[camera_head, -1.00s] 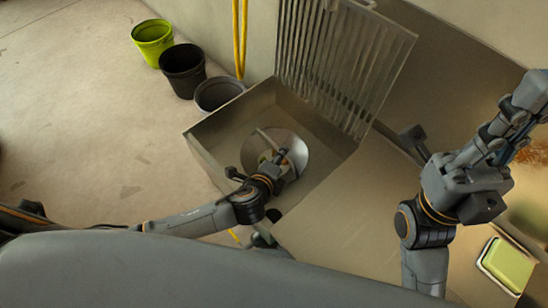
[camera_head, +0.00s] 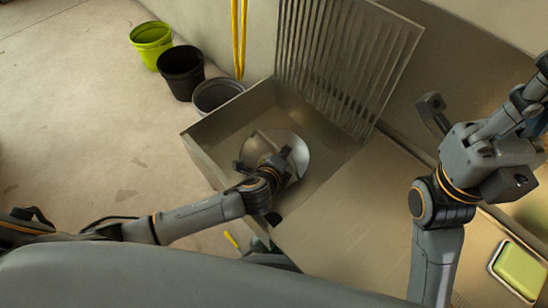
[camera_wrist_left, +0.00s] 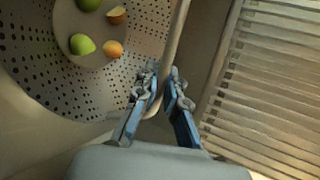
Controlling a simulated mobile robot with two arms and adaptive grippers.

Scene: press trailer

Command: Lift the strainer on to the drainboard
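The strainer (camera_wrist_left: 35,62) is a perforated metal bowl in the left wrist view, with green and orange fruit in it. In the head view, the strainer (camera_head: 295,150) is a round metal shape inside the sink basin, partly covered by my left gripper (camera_head: 264,159). In the left wrist view, the two fingers of my left gripper (camera_wrist_left: 164,76) are on either side of the strainer's rod-like handle (camera_wrist_left: 178,30); firm contact cannot be told. My right gripper (camera_head: 472,146) is open and empty above the counter. The ribbed drainboard (camera_wrist_left: 265,85) is right of the strainer.
The sink basin's walls (camera_head: 203,160) surround the strainer. A ribbed metal panel (camera_head: 345,60) is at the back of the sink. The flat counter (camera_head: 345,225) right of the basin is bare. A green sponge in a dish (camera_head: 520,270) is at lower right. Several buckets (camera_head: 180,72) stand on the floor.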

